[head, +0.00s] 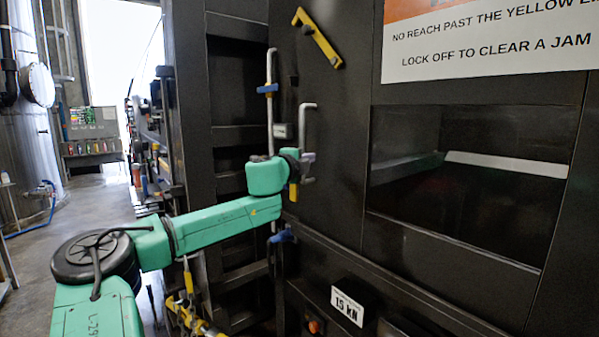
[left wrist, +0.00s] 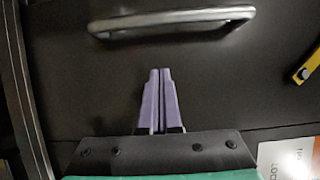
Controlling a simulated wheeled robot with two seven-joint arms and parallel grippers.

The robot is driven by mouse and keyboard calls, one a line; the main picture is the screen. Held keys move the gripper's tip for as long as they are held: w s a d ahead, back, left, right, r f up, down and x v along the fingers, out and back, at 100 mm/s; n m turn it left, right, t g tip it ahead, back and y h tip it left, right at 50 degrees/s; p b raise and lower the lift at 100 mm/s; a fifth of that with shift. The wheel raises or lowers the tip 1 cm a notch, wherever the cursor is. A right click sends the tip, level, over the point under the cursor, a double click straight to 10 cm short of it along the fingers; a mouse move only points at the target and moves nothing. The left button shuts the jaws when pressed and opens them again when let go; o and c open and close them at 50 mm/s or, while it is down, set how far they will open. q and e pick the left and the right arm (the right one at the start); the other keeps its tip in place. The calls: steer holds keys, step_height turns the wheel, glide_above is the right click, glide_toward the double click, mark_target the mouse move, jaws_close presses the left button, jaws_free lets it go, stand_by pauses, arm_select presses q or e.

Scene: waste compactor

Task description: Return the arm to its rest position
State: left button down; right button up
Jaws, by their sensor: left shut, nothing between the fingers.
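My left arm is green and reaches from the lower left across the head view to the dark front of the compactor. My left gripper (head: 308,158) is at its end, close to a grey bar handle (head: 304,108) on the dark panel. In the left wrist view its two purple fingers (left wrist: 161,74) are pressed together with nothing between them. A silver handle (left wrist: 172,22) lies just beyond the fingertips, and a gap of dark panel shows between them. My right gripper is not in view.
A yellow latch bar (head: 318,38) sits higher on the panel. A white warning sign (head: 490,40) hangs above a recessed opening (head: 455,210) at the right. A "15 kN" label (head: 347,303) is low down. Open floor (head: 90,220) lies at the left.

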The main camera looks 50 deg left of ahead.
arm_select(q)
steer(key=b+v, duration=0.1)
steer(key=v, duration=0.1)
steer(key=b+v, duration=0.2)
steer(key=v, duration=0.1)
steer(key=shift+s+a, duration=0.1)
steer(key=shift+s, duration=0.25)
steer(key=shift+w, duration=0.1)
